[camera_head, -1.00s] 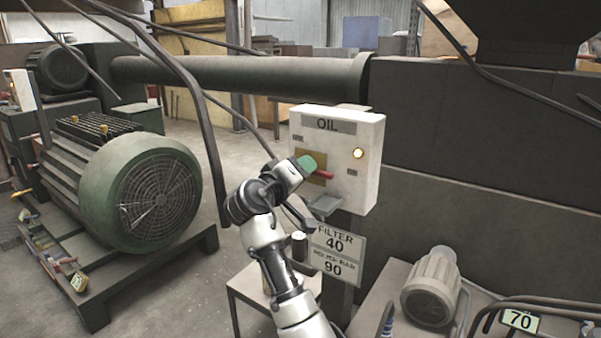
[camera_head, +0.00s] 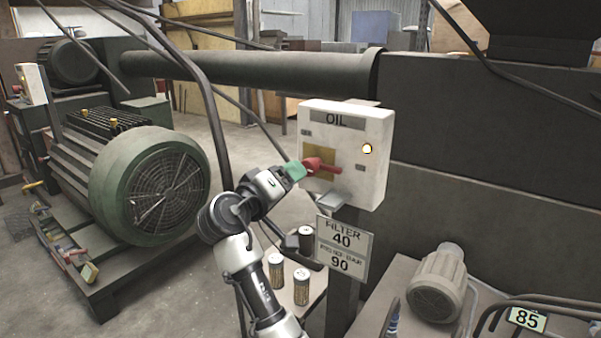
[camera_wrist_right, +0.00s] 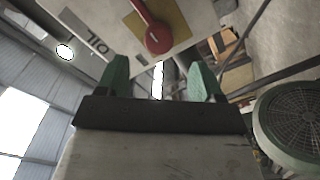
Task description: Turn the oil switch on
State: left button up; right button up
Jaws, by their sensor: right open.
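The oil switch is a red handle (camera_head: 322,166) on a yellow plate (camera_head: 318,176), on the front of a white box (camera_head: 345,115) marked OIL. The handle points right in the head view. It also shows in the wrist view (camera_wrist_right: 155,36). A round light (camera_head: 367,149) on the box glows yellow. My right gripper (camera_head: 294,170) has green fingertips and is just left of the handle's round hub. In the wrist view the right gripper (camera_wrist_right: 160,78) is open and empty, with the handle beyond its fingertips. My left gripper is out of view.
A FILTER sign (camera_head: 340,245) hangs below the box. Several small cylinders (camera_head: 301,285) stand on a low stand under my right arm. A large green motor (camera_head: 150,190) stands left. A grey motor (camera_head: 437,285) and an 85 display (camera_head: 527,318) are lower right. Dark cables hang nearby.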

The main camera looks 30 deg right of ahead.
jog(key=v, duration=0.2)
jog(key=shift+s+a, duration=0.15)
jog(key=shift+a, duration=0.15)
